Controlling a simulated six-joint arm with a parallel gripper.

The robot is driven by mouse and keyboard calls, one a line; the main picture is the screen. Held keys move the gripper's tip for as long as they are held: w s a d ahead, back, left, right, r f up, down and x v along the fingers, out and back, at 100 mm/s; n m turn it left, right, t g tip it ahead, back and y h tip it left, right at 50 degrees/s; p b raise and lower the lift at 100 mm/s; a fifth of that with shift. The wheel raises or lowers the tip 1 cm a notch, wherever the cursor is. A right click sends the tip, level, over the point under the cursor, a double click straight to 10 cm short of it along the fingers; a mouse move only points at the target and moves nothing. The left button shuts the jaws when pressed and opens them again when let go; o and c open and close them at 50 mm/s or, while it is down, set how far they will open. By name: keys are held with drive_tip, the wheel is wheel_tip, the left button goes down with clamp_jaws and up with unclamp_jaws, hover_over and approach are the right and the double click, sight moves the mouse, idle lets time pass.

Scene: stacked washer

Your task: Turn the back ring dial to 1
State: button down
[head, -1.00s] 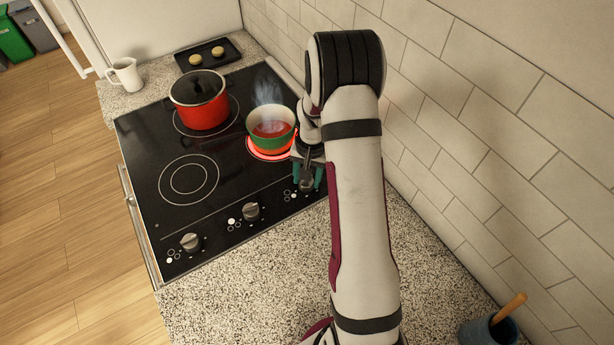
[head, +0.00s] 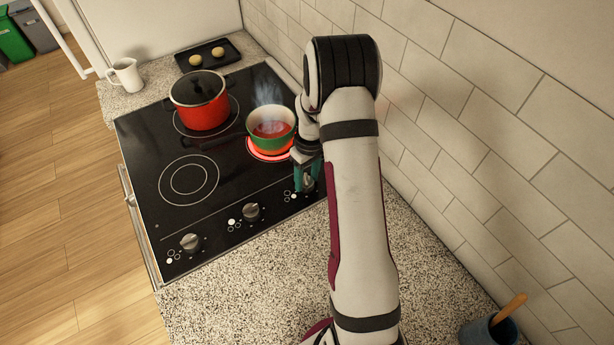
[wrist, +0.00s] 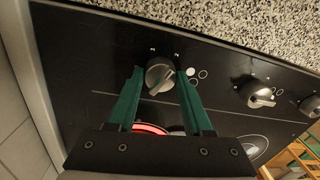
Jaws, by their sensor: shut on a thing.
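My gripper (wrist: 160,72) is shut on the grey dial (wrist: 159,78) nearest the wall, with one teal finger on each side of it in the wrist view. In the head view my gripper (head: 308,176) stands over that dial at the right end of the control row and hides most of it. The ring (head: 270,155) under the green pot (head: 271,131) glows red.
Two more dials, a middle one (head: 251,211) and a far-left one (head: 190,243), sit on the black cooktop (head: 140,150). A lidded red pot (head: 199,100) stands at the back left. The tiled wall (head: 480,130) is close on the right.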

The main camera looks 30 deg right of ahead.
sight(306, 175)
drive_tip(key=n, duration=1)
drive_tip(key=shift+g, duration=0.3)
drive_tip(key=shift+n, duration=0.5)
drive_tip(key=shift+c, duration=1.6)
unclamp_jaws()
drive_tip(key=shift+w, duration=0.1)
wheel_tip(306, 175, up, 16)
drive_tip(key=shift+w+d, duration=0.15)
drive_tip(key=shift+w, duration=0.3)
drive_tip(key=shift+f, duration=0.1)
